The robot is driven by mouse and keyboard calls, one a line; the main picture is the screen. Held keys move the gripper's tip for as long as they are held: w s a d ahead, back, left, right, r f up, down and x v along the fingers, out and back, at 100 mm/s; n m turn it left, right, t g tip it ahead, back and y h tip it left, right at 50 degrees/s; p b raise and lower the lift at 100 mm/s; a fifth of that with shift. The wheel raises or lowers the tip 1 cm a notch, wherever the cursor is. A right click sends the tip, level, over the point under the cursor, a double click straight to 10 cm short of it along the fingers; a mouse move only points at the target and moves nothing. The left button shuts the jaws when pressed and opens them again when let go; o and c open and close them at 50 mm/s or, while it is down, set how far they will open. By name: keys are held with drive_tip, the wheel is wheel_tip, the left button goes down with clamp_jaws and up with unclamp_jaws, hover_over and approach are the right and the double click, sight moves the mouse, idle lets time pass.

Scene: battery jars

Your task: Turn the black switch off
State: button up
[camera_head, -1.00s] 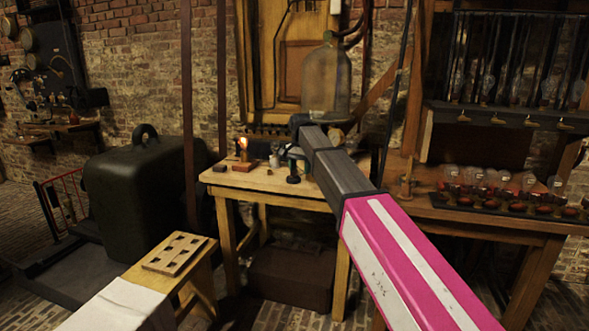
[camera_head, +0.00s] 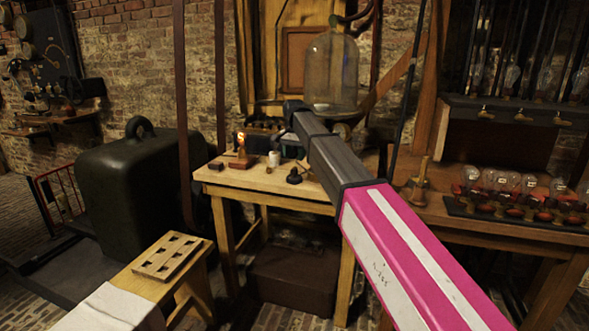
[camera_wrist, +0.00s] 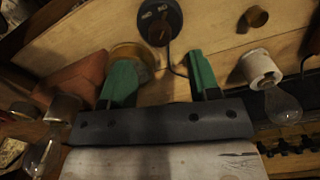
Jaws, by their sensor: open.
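The black switch (camera_head: 294,176) stands on the light wooden workbench (camera_head: 318,193). In the wrist view the round black switch (camera_wrist: 160,20) has a raised knob and shows at the top edge, beyond my fingertips. My gripper (camera_wrist: 159,68) is open with its two green fingers apart and nothing between them. A gap is visible between the fingers and the switch. In the head view my arm's dark end is above the bench, and the fingers cannot be made out clearly. A glowing bulb (camera_head: 241,143) stands on a reddish base left of the switch.
A white socket (camera_head: 274,158) stands left of the switch; in the wrist view it holds a clear bulb (camera_wrist: 284,106) close to my right finger. A brass disc (camera_wrist: 137,60) is beside the left finger. A large glass jar (camera_head: 331,72) stands behind the bench.

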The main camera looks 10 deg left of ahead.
sight(294, 169)
drive_tip(key=shift+f, duration=3.05)
drive_tip(key=c, duration=0.9)
